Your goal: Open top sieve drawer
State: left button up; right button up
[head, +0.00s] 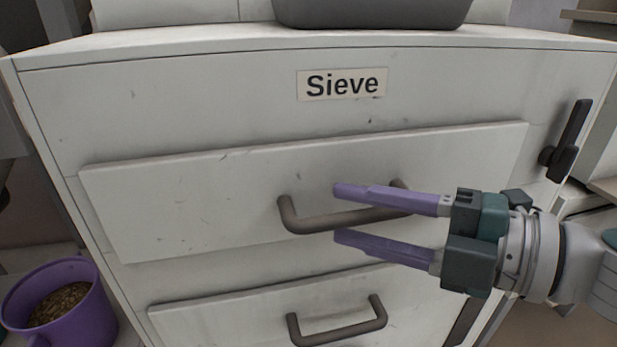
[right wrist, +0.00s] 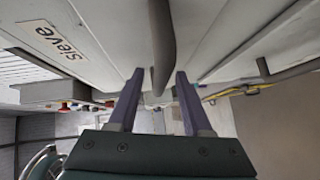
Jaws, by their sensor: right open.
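The top sieve drawer (head: 190,205) is a white panel under the "Sieve" label (head: 342,84), and it looks closed. Its brown bar handle (head: 310,222) is partly hidden by my right gripper. My right gripper (head: 336,213) has purple fingers and is open, one finger above the handle bar and one below it. In the right wrist view the handle (right wrist: 162,45) runs between the two open fingers (right wrist: 158,78), with gaps beside it. I cannot tell if a finger touches the handle. My left gripper is not in view.
A lower drawer (head: 240,322) with its own brown handle (head: 338,322) sits below. A black latch lever (head: 568,142) is at the cabinet's right side. A grey bin (head: 370,12) sits on top.

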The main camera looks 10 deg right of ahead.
jog(key=shift+w+a, duration=0.1)
jog(key=shift+w, duration=0.05)
jog(key=shift+c, duration=0.2)
grip_shut()
dwell(1.2)
